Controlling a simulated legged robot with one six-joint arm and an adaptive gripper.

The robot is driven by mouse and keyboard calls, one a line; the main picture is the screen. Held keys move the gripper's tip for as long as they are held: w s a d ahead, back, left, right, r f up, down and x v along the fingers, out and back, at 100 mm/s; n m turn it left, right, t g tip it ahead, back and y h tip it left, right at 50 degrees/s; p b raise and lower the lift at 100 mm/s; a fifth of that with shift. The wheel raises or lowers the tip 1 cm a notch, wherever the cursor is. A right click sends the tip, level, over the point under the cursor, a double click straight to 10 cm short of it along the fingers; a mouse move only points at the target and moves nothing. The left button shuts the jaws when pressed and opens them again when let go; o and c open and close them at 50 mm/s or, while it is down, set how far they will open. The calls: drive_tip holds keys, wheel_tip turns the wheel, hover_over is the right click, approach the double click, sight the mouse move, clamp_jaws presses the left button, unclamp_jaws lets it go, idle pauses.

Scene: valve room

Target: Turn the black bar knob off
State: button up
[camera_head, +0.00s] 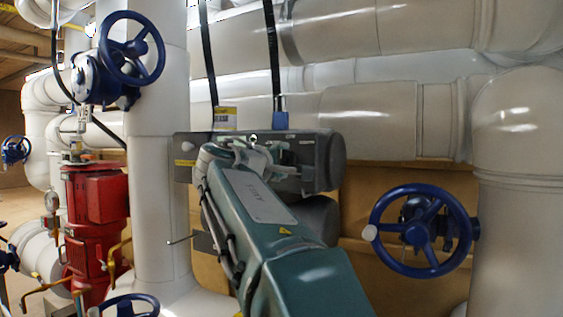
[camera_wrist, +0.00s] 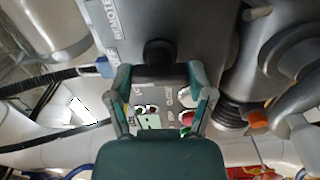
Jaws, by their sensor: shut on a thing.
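The grey control box (camera_head: 325,160) hangs in front of the white pipes in the head view. Its face, with white lettering, fills the upper middle of the wrist view (camera_wrist: 180,25). A black knob (camera_wrist: 158,52) stands out from that face, near the tips of my gripper (camera_wrist: 158,75). One finger shows on each side of it. My gripper is shut on it, though the contact points are not clear. In the head view my gripper (camera_head: 270,155) is at the box front, and my arm hides the knob.
Blue handwheels stand at upper left (camera_head: 132,48) and right (camera_head: 420,230). A red valve body (camera_head: 95,220) is at the left. White pipes run behind and beside the box.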

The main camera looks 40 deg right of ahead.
drive_tip(key=shift+w+f+n, duration=0.15)
drive_tip(key=shift+f+n, duration=0.1)
drive_tip(key=shift+n, duration=0.15)
drive_tip(key=o, duration=1.1)
drive_tip(key=shift+r, duration=0.1)
drive_tip(key=shift+a, duration=0.25)
drive_tip(key=v, duration=1.1)
drive_tip(key=shift+a, duration=0.3)
